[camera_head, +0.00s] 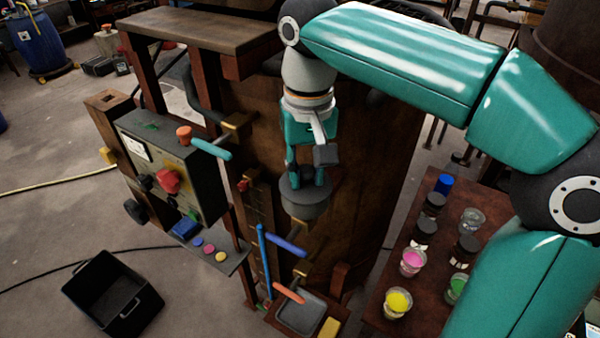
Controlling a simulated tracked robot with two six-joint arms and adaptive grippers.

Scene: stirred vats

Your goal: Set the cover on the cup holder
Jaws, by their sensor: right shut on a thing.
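My right gripper (307,178) is over the side of the wooden vat, pointing down. Its fingers are shut on the dark knob of a round grey cover (305,200). The cover looks about level, in front of the vat wall, above the blue-handled valve. I cannot make out the cup holder as a separate thing; whether the cover hangs free or rests on something is hidden from above. My left gripper is not in view.
A control box (172,170) with a red knob stands left of the vat, near a teal-handled valve (212,149). A grey basin (300,314) lies below. Cups and dark-lidded jars stand on a wooden table (460,192) at right. A black crate (112,293) is on the floor.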

